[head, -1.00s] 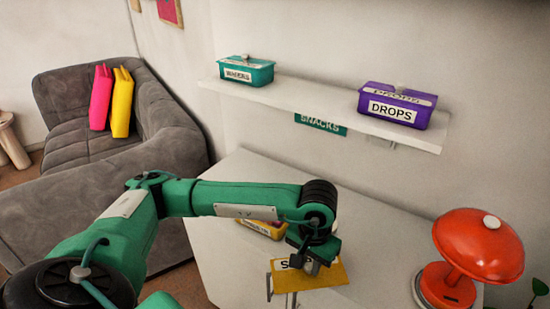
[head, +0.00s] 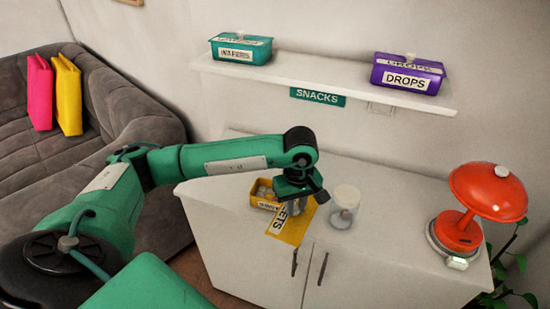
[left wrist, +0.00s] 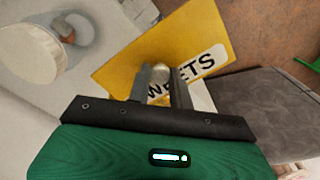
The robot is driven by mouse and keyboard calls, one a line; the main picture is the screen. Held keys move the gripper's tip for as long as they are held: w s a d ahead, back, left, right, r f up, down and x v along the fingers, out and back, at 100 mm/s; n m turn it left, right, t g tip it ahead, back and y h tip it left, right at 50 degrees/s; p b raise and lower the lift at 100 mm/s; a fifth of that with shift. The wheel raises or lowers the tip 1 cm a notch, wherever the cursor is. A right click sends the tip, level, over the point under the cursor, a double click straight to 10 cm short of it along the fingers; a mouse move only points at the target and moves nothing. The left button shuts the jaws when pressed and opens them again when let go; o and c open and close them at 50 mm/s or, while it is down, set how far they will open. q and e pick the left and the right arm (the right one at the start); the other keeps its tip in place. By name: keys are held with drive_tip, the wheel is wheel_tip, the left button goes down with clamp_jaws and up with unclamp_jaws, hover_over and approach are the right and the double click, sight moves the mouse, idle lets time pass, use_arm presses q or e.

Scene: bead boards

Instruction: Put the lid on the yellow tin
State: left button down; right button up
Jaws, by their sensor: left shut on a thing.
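The yellow lid (head: 289,236), a flat plate with a white label ending in "ETS", is held by its knob in my left gripper (head: 297,205). In the left wrist view the lid (left wrist: 130,58) lies askew beyond the two fingers (left wrist: 160,88), which are closed on the pale knob. The open yellow tin (head: 262,205) stands on the white cabinet, just left of and behind the lid, with pale contents showing. The lid is apart from its opening; its exact height is unclear. The gripper hides part of the tin's right side. My right gripper is out of view.
A glass jar with a pale lid (head: 344,205) stands close right of the gripper. A red lamp (head: 488,190) is farther right on the cabinet (head: 390,230). A shelf (head: 330,88) above carries a teal tin (head: 240,50) and a purple tin (head: 408,75).

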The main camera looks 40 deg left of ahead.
use_arm(q)
drive_tip(key=w+a+n, duration=0.1)
drive_tip(key=n, duration=0.1)
drive_tip(key=w+a+r+n+p, duration=0.1)
drive_tip(key=n, duration=0.2)
drive_tip(key=w+a+n, duration=0.1)
drive_tip(key=n, duration=0.1)
drive_tip(key=shift+w+a+r+n, duration=0.25)
drive_tip(key=shift+w+n, duration=0.1)
drive_tip(key=shift+n, duration=0.05)
drive_tip(key=w+a+r+n+p, duration=0.2)
drive_tip(key=w+a+n, duration=0.2)
drive_tip(key=a+n, duration=0.55)
drive_tip(key=d+f+b, duration=0.1)
drive_tip(key=f, duration=0.1)
drive_tip(key=f+n+b, duration=0.1)
drive_tip(key=f, duration=0.1)
drive_tip(key=d+f+n+b, duration=0.1)
drive_tip(key=f, duration=0.1)
drive_tip(key=shift+d+n, duration=0.25)
drive_tip(key=shift+d, duration=0.05)
drive_tip(key=shift+f, duration=0.35)
drive_tip(key=shift+b, duration=0.35)
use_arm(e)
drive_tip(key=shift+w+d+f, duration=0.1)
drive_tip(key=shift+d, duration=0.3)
